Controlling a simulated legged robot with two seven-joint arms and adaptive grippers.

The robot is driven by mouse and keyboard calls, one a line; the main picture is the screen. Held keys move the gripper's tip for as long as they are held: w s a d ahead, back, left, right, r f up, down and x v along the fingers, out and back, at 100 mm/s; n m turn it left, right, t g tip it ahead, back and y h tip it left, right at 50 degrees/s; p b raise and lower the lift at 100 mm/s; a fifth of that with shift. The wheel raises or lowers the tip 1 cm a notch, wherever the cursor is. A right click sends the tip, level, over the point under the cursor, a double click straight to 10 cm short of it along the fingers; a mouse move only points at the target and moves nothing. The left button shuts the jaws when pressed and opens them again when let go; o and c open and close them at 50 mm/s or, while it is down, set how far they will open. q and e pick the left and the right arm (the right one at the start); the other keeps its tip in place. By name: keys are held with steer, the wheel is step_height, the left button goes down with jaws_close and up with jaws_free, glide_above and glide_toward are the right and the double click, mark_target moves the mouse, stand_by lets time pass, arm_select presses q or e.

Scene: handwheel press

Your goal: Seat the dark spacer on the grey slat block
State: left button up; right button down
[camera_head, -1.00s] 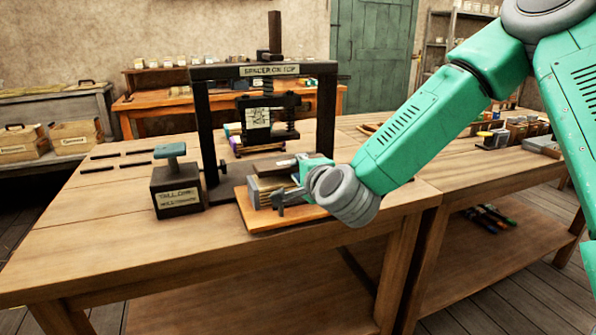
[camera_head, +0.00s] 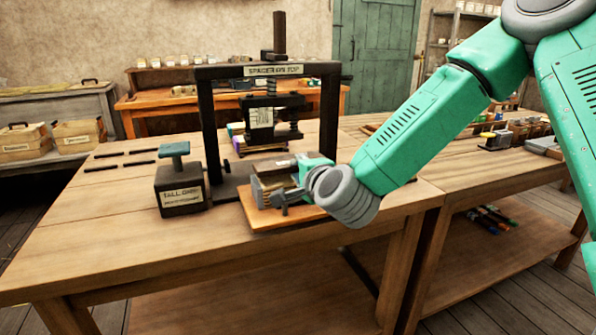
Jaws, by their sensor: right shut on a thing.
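The grey slat block (camera_head: 262,192) stands on an orange board at the front of the press. The dark spacer (camera_head: 272,174) shows as a flat dark piece at the top of the block. I cannot tell whether it rests on the block or is slightly above it. My right gripper (camera_head: 285,192) comes in from the right and is shut on the dark spacer, low over the board. The gripper and wrist hide the right side of the block and spacer. My left gripper is not in view.
The black press frame (camera_head: 204,128) stands behind, with a "spacer on top" label (camera_head: 274,70) on its crossbar. A dark labelled block with a teal T-top (camera_head: 180,192) stands left of the orange board (camera_head: 258,219). The table's front left (camera_head: 100,240) is clear.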

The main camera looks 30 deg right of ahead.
steer(key=shift+f+b, duration=0.4)
steer(key=shift+f, duration=0.1)
steer(key=c, duration=1.4)
jaws_free()
steer(key=shift+s, duration=0.1)
steer(key=shift+s+f, duration=0.1)
steer(key=shift+f, duration=0.1)
steer(key=shift+s+a, duration=0.15)
steer(key=shift+s, duration=0.2)
steer(key=v, duration=0.6)
steer(key=shift+s+r, duration=0.2)
steer(key=shift+r, duration=0.25)
